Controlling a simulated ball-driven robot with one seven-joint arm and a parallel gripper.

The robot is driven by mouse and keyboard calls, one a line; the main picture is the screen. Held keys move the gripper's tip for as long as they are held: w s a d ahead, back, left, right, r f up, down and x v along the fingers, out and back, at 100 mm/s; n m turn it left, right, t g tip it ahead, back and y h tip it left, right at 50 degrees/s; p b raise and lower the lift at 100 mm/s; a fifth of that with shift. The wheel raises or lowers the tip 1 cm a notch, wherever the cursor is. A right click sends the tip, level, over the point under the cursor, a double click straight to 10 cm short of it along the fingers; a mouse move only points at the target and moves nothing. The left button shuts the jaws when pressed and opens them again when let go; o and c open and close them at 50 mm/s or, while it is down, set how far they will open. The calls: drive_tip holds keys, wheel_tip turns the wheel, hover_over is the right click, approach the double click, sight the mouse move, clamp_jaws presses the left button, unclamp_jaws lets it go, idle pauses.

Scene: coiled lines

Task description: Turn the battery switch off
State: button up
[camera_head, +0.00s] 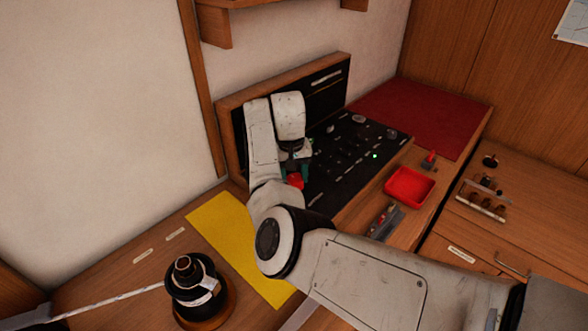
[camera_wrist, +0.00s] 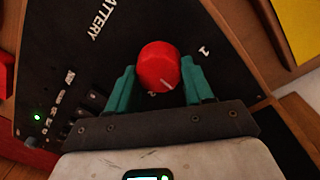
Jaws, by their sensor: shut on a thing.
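The battery switch is a round red knob (camera_wrist: 158,55) on a black panel (camera_wrist: 60,60) with the word BATTERY beside it. A white line on the knob's face points toward the bottom of the wrist view, slightly right. A "1" is printed to its upper right and a "2" below it, partly covered. My gripper (camera_wrist: 159,70) is shut on the knob, one green finger on each side. In the head view the red knob (camera_head: 295,181) shows below my gripper (camera_head: 300,170), which partly hides it.
Small switches (camera_wrist: 80,105) and a lit green lamp (camera_wrist: 37,117) are on the same panel. A red tray (camera_head: 410,187) and a grey device (camera_head: 385,222) lie to the right. A black winch (camera_head: 195,285) stands near the yellow mat (camera_head: 235,240) at lower left.

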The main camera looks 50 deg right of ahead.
drive_tip(key=shift+n, duration=0.3)
drive_tip(key=o, duration=1)
drive_tip(key=shift+o, duration=0.2)
wheel_tip(320, 180, up, 11)
drive_tip(key=b, duration=0.1)
drive_tip(key=shift+w+a, duration=0.2)
drive_tip(key=shift+a, duration=0.1)
drive_tip(key=shift+f, duration=0.15)
